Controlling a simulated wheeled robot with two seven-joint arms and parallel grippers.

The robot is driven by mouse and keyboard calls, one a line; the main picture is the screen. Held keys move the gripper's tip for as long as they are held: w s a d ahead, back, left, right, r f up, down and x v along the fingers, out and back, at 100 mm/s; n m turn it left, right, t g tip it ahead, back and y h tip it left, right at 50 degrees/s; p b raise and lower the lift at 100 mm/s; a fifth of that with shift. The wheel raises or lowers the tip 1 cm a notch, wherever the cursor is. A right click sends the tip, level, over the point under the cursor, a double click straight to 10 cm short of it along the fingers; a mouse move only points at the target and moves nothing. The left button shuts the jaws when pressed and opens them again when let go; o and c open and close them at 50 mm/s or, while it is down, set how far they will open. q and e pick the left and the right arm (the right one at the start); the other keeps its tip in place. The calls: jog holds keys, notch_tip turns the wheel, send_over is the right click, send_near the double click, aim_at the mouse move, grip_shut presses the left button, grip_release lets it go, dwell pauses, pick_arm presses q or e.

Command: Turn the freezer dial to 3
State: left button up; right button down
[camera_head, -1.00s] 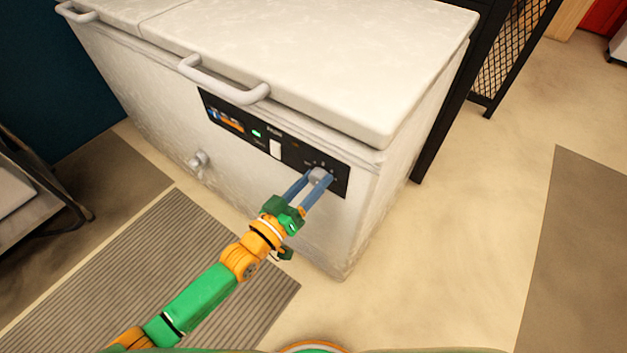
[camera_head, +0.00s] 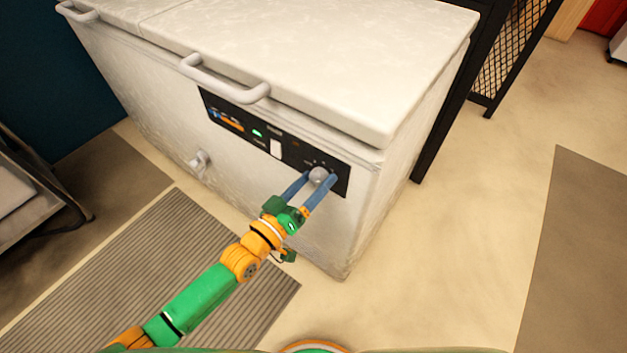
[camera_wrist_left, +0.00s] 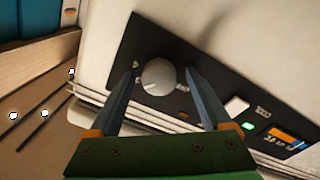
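The white chest freezer (camera_head: 300,50) has a black control panel (camera_head: 237,121) on its front. The round grey-white dial (camera_head: 319,175) is at the panel's right end in the head view. It also shows in the left wrist view (camera_wrist_left: 159,75), with a pale mark low on its face; the number it points to is too small to read. My left gripper (camera_head: 319,177) is open, its blue fingers on either side of the dial. In the left wrist view the fingers (camera_wrist_left: 163,80) show a gap to the dial on both sides. My right gripper is not in view.
A lit green light (camera_head: 257,133) and a white switch (camera_head: 276,149) sit on the panel left of the dial. Lid handles (camera_head: 222,84) stick out above. A black mesh frame (camera_head: 492,50) stands right of the freezer. Open floor lies at right.

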pick_arm(q)
jog(key=v, duration=0.7)
jog(key=shift+p, duration=0.45)
